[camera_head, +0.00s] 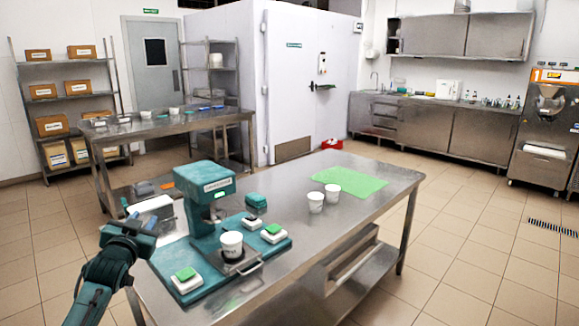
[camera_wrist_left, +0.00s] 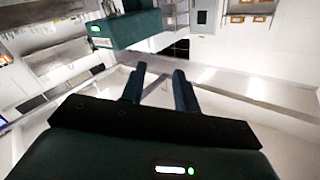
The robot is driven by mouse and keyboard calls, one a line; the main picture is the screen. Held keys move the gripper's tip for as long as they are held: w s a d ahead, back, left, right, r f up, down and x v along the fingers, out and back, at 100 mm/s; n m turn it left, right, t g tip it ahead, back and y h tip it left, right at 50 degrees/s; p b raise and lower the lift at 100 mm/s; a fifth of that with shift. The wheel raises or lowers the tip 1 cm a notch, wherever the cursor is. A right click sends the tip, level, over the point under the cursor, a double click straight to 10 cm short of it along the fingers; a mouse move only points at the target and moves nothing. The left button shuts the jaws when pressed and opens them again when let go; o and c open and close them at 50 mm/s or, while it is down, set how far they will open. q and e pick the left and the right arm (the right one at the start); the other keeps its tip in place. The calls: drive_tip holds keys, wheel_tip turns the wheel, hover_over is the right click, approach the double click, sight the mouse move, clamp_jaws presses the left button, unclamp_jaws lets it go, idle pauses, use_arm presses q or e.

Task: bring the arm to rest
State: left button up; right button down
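My left arm (camera_head: 100,283) comes in from the lower left. Its gripper (camera_head: 139,212) is raised at the left end of the steel table (camera_head: 295,225), in front of a white box (camera_head: 153,207). In the left wrist view the two fingers of the gripper (camera_wrist_left: 159,75) stand apart with nothing between them, so it is open and empty. The teal machine (camera_head: 205,195) stands to the right of the gripper; a teal block, likely this machine, shows in the left wrist view (camera_wrist_left: 130,30). My right gripper is not in view.
A white cup (camera_head: 231,244) stands at the teal machine. Two white cups (camera_head: 316,202) stand near a green mat (camera_head: 350,183). Small white items with green tops (camera_head: 273,231) lie on the teal base. A second steel table (camera_head: 160,123) stands behind. The tiled floor at right is clear.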

use_arm(q)
drive_tip(key=s+d+f+m+g+h, duration=0.1)
drive_tip(key=s+d+f+g+h, duration=0.1)
drive_tip(key=s+d+f, duration=0.55)
drive_tip(key=s+d+f+g+h, duration=0.15)
drive_tip(key=s+d+f, duration=0.25)
drive_tip(key=s+f, duration=0.65)
drive_tip(key=s+d+f+g, duration=0.1)
drive_tip(key=s+d+f, duration=0.2)
drive_tip(key=s, duration=0.4)
drive_tip(key=s+d+f+g+h, duration=0.1)
drive_tip(key=s+d+f, duration=0.2)
drive_tip(key=s, duration=0.4)
drive_tip(key=s+d+f+n+g, duration=0.1)
drive_tip(key=s+d+f, duration=0.2)
drive_tip(key=s, duration=0.4)
drive_tip(key=shift+s+d+g+h, duration=0.35)
drive_tip(key=shift+d, duration=0.1)
